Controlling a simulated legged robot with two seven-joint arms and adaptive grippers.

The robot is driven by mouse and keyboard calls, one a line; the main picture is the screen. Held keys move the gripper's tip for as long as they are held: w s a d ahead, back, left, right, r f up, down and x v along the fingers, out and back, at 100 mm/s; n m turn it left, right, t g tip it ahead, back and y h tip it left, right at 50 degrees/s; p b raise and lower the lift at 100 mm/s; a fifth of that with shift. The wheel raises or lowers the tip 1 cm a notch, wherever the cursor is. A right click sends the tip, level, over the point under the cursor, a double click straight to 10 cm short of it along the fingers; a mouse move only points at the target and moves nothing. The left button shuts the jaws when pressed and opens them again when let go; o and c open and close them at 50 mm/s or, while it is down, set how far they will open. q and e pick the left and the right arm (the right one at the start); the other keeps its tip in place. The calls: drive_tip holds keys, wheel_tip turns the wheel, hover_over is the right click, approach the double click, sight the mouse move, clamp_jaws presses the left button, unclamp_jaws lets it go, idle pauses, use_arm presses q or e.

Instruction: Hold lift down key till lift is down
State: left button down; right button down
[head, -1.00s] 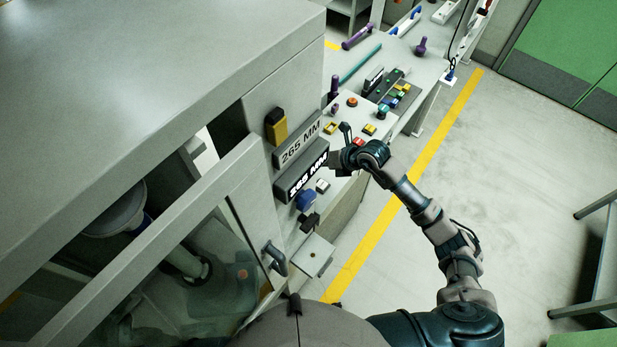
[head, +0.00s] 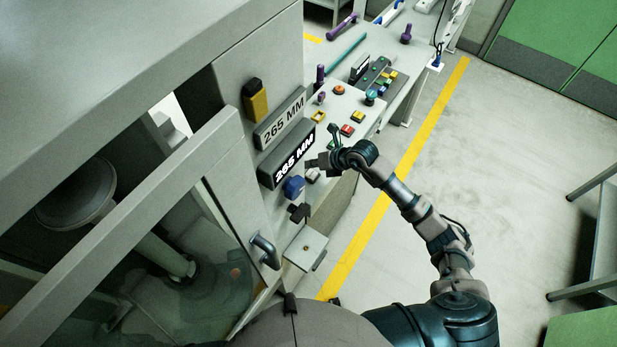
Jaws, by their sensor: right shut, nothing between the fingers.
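My right gripper (head: 322,152) is shut and empty, above the front edge of the control panel (head: 338,103). It is near a small white key (head: 313,175); I cannot tell whether it touches it. A red key (head: 347,130) and a yellow key (head: 358,117) sit just beyond the gripper. Another yellow key (head: 318,117) is at the panel's left. No key is legibly marked as lift down. A dark display (head: 287,159) reads 265 MM, and so does a light plate above it (head: 282,118). My left gripper is not in view.
A glazed door (head: 185,225) with a dark handle (head: 265,251) stands at left; a round plate (head: 75,195) shows behind it. A blue knob (head: 293,187) sits below the display. Open floor with a yellow line (head: 408,158) lies to the right.

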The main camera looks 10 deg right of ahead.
sight(313, 174)
drive_tip(key=shift+d+f, duration=0.1)
drive_tip(key=shift+f, duration=0.65)
drive_tip(key=shift+d+f+b, duration=0.2)
drive_tip(key=shift+f+b, duration=0.05)
drive_tip(key=shift+b, duration=0.15)
drive_tip(key=shift+d+f, duration=0.1)
drive_tip(key=shift+d, duration=0.45)
drive_tip(key=shift+a, duration=0.65)
drive_tip(key=shift+d, duration=0.4)
drive_tip(key=shift+a+f, duration=0.3)
drive_tip(key=shift+a, duration=0.15)
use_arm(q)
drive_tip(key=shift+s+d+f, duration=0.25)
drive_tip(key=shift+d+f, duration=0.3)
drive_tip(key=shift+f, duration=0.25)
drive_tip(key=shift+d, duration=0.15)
use_arm(e)
drive_tip(key=shift+d+f, duration=0.1)
drive_tip(key=shift+d, duration=0.15)
